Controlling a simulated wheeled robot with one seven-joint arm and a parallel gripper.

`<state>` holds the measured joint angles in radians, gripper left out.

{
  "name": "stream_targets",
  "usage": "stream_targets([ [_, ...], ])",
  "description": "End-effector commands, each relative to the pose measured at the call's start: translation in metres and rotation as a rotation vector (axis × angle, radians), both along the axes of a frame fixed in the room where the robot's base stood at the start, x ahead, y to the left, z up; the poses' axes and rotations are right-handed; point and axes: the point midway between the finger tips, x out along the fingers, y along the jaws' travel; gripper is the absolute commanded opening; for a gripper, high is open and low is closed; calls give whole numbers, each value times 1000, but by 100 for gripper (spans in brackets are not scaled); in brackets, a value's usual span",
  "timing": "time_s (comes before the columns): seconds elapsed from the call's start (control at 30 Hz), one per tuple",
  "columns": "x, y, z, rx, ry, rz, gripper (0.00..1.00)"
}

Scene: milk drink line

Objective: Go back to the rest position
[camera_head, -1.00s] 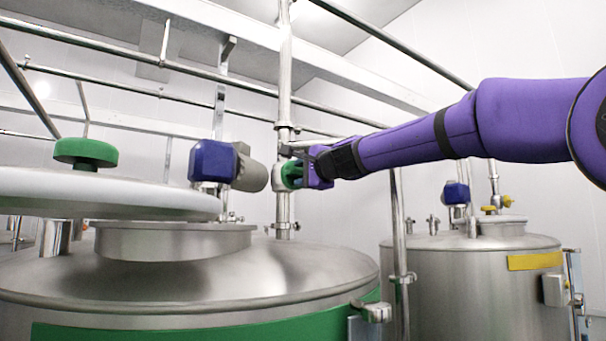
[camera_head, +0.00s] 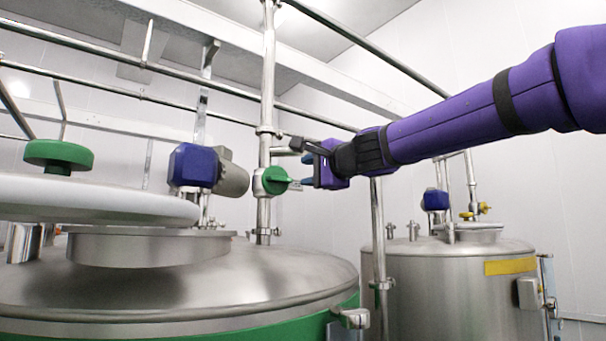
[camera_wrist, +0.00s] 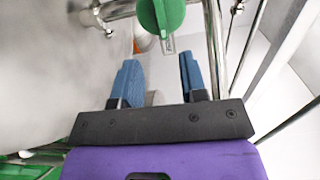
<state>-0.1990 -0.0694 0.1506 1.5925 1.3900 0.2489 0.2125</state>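My gripper (camera_head: 306,168) is at the end of my purple arm, to the right of a green valve handle (camera_head: 275,180) on the vertical steel pipe. In the wrist view my gripper (camera_wrist: 160,75) shows two blue fingers standing apart with nothing between them. The green handle also shows in the wrist view (camera_wrist: 160,14), just beyond the fingertips. A small gap separates the handle from the fingers.
A large steel tank (camera_head: 200,285) with a raised white lid (camera_head: 90,200) stands at the left. A blue motor (camera_head: 193,167) is left of the pipe. A second tank (camera_head: 450,290) stands at the right, behind a thin upright pipe (camera_head: 378,235). Rails cross overhead.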

Motion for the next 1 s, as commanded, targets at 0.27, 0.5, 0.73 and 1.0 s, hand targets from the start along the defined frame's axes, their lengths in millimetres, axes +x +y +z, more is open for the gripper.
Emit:
stream_targets([
  [0.27, -2, -2, 0, 1, -1, 0, 39],
  [0.5, -2, -2, 0, 0, 0, 0, 39],
  [0.73, -19, -13, -13, -95, -13, 10, 39],
  [1.0, -111, -76, -111, -611, -3, 98, 39],
])
